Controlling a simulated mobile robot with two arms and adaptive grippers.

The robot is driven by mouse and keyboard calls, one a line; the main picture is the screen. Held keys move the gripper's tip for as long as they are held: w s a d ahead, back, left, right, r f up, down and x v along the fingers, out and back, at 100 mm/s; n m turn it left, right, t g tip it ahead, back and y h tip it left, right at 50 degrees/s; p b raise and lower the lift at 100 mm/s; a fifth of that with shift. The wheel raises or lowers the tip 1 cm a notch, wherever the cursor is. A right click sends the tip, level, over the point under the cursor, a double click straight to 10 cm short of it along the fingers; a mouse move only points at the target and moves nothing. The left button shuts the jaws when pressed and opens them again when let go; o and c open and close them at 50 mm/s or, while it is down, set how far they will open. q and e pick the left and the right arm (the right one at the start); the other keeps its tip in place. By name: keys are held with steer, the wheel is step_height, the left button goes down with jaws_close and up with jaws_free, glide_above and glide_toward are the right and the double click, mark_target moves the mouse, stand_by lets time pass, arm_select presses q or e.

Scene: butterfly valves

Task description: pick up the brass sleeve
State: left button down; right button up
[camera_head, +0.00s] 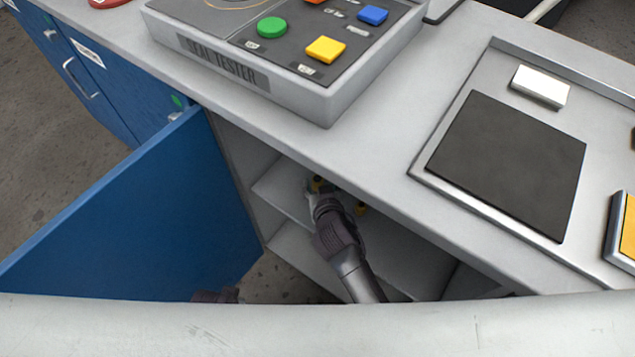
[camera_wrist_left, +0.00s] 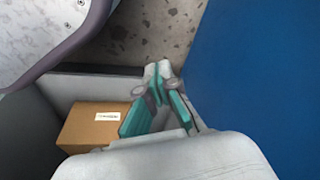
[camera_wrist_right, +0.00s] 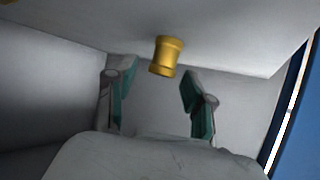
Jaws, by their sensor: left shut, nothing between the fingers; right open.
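A brass sleeve (camera_wrist_right: 167,56) shows in the right wrist view, against the pale shelf surface and between the lines of my right gripper's fingers. My right gripper (camera_wrist_right: 160,75) is open, with a teal-padded finger on each side; I cannot tell whether either touches the sleeve. In the head view my right gripper (camera_head: 317,190) reaches into the open cabinet, at a small brass piece (camera_head: 318,182) that it partly covers. My left gripper (camera_wrist_left: 158,78) is shut and empty, in front of the cabinet.
The blue cabinet door (camera_head: 150,215) stands open at the left. The grey countertop (camera_head: 385,150) overhangs the shelf, with a seal tester (camera_head: 330,95) on top. A cardboard box (camera_wrist_left: 92,128) shows beside my left gripper. A dark mat (camera_head: 505,160) lies in the tray at right.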

mark_target(318, 179)
steer(key=b+x, duration=0.1)
steer(key=x, duration=0.3)
steer(key=shift+w+a, duration=0.1)
steer(key=shift+w, duration=0.2)
steer(key=shift+w+a+f, duration=0.1)
steer(key=shift+w+f, duration=0.05)
steer(key=shift+w, duration=0.2)
arm_select(q)
steer(key=r, duration=0.1)
steer(key=w+r, duration=0.1)
steer(key=r, duration=0.3)
steer(key=shift+w+d, duration=0.1)
steer(key=shift+w, duration=0.25)
arm_select(e)
jaws_close()
